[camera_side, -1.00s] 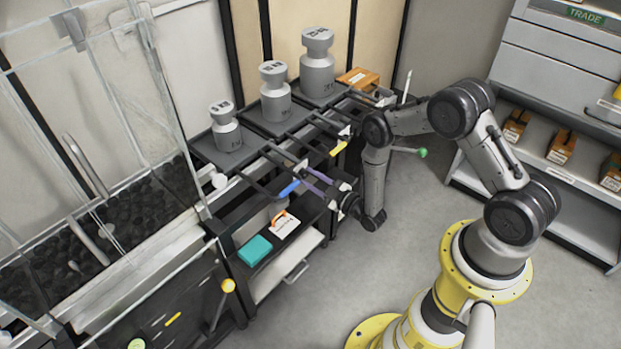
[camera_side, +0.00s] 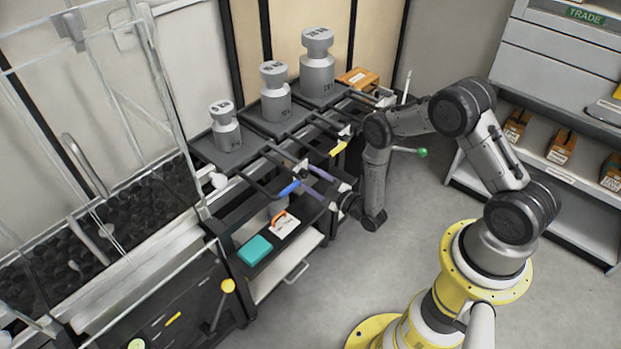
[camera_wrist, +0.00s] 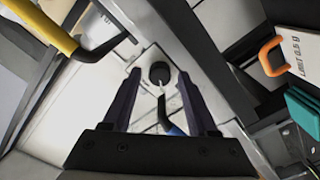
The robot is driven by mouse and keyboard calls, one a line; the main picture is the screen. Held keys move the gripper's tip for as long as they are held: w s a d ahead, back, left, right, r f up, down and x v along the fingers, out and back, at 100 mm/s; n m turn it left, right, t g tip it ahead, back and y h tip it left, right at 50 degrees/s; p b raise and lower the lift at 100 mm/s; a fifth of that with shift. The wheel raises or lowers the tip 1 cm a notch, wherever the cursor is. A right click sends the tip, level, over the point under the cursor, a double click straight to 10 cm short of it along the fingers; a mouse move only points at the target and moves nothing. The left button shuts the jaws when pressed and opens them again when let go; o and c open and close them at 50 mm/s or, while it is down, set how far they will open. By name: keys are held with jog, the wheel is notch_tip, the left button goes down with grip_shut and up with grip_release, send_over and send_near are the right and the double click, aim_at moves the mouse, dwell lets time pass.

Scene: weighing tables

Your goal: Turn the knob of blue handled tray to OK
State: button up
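The blue handle (camera_side: 289,188) is at the front of the nearest tray (camera_side: 208,150), which carries a grey weight (camera_side: 225,135). In the wrist view the blue handle (camera_wrist: 173,130) shows low in the middle, partly hidden by my gripper. A round black knob (camera_wrist: 159,74) with a pale pointer line sits on a white plate. Its labels are unreadable. My gripper (camera_wrist: 158,78) is open, and the knob appears between its two purple fingertips without visible contact on either side. In the side view my gripper (camera_side: 308,180) is beside the blue handle.
A yellow handle (camera_wrist: 45,22) is at the upper left of the wrist view. Two more trays with larger weights (camera_side: 275,92) (camera_side: 317,65) stand behind. A teal box (camera_side: 255,250) and a card with an orange handle (camera_side: 284,224) lie on the shelf below.

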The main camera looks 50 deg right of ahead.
dwell(0.3)
jog(key=s, duration=1.3)
jog(key=shift+s, duration=0.4)
